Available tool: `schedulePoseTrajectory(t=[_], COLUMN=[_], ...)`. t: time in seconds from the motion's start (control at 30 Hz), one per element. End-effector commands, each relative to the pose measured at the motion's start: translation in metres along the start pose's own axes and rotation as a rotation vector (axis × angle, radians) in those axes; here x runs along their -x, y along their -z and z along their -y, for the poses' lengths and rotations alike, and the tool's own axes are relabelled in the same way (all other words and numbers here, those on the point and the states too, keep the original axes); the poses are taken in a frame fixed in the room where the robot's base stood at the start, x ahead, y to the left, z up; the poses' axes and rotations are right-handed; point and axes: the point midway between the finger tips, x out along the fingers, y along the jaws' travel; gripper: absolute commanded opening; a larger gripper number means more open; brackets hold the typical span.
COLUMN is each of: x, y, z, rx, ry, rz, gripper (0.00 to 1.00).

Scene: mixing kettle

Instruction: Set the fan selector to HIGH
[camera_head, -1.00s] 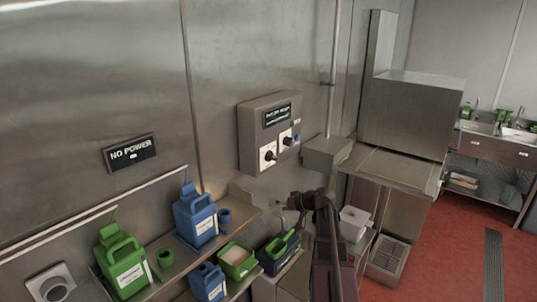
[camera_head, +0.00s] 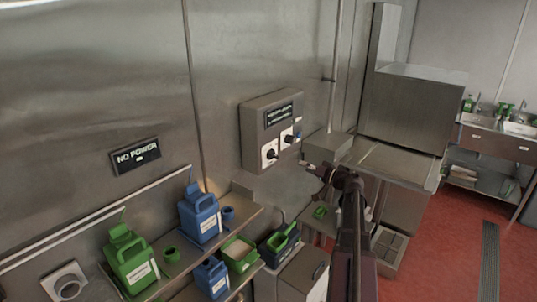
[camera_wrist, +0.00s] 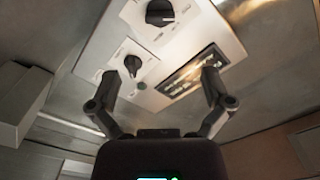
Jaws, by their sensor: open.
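A grey control box (camera_head: 255,133) is on the steel wall. It has a black label plate (camera_head: 279,115) and two black knobs on white plates, a left knob (camera_head: 270,154) and a right knob (camera_head: 287,138). The lettering is too small to read, so I cannot tell which is the fan selector. In the wrist view the box is turned round, with a larger knob (camera_wrist: 160,12) at the top and a smaller knob (camera_wrist: 132,64) below it. My gripper (camera_wrist: 159,76) is open and empty, facing the box; its fingers look apart from both knobs. In the head view my gripper (camera_head: 312,168) is right of and below the box.
A shelf below left holds green jugs (camera_head: 130,262) and blue jugs (camera_head: 199,214). A "NO POWER" sign (camera_head: 136,156) is on the wall. A small grey box (camera_head: 328,145) and a steel machine (camera_head: 412,105) stand to the right. The wall before the control box is clear.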

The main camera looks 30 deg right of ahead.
Motion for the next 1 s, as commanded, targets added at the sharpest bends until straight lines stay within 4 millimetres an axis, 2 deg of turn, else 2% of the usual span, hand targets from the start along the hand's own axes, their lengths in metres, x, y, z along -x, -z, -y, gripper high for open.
schedulePoseTrajectory(t=[0.27,0.47,1.0], x=[-0.003,-0.013,-0.057], y=[-0.001,-0.001,-0.001], z=[0.000,0.000,0.001], rx=[0.000,0.000,0.000], ry=[0.001,0.002,0.003], rz=[0.002,0.004,0.005], gripper=[1.00,1.00,1.00])
